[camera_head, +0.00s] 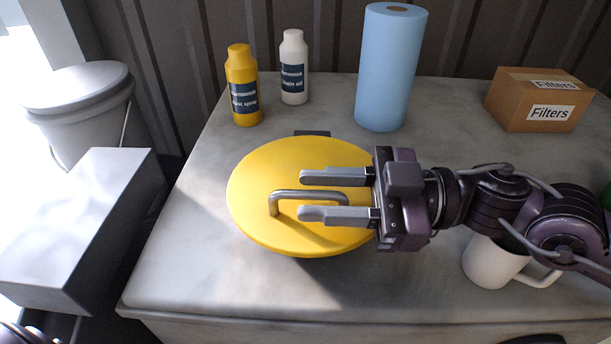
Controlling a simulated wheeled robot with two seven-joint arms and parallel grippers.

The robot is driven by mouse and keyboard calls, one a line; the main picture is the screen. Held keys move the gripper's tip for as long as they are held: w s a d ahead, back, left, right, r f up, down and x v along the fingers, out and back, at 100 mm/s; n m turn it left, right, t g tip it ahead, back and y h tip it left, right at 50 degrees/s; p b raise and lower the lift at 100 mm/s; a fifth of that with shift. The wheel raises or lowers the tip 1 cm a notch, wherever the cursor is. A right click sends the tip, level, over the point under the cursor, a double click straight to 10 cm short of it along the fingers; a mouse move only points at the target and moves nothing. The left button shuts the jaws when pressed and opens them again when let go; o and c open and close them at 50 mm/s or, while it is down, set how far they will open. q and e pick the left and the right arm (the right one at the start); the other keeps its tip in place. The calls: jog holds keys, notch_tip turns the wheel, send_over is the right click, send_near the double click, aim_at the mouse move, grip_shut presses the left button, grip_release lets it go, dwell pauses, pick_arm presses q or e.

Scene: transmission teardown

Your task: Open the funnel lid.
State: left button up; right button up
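The funnel's round yellow lid (255,215) lies closed and flat on the table, left of centre in the head view. It has a grey bar handle (305,195) on top and a dark hinge piece (312,133) at its far edge. My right gripper (308,195) comes in from the right over the lid. Its two fingers are spread apart, one on the far side and one on the near side of the handle, with no visible grip on it. The funnel body under the lid is hidden. My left gripper is not in view.
A yellow spray bottle (243,88), a white oil bottle (293,70), a blue paper roll (390,68) and a Filters box (538,100) stand along the back of the table (190,265). A white mug (490,263) stands under my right arm. The front left is clear.

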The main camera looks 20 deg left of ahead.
jog(key=shift+x, duration=1.1)
grip_shut()
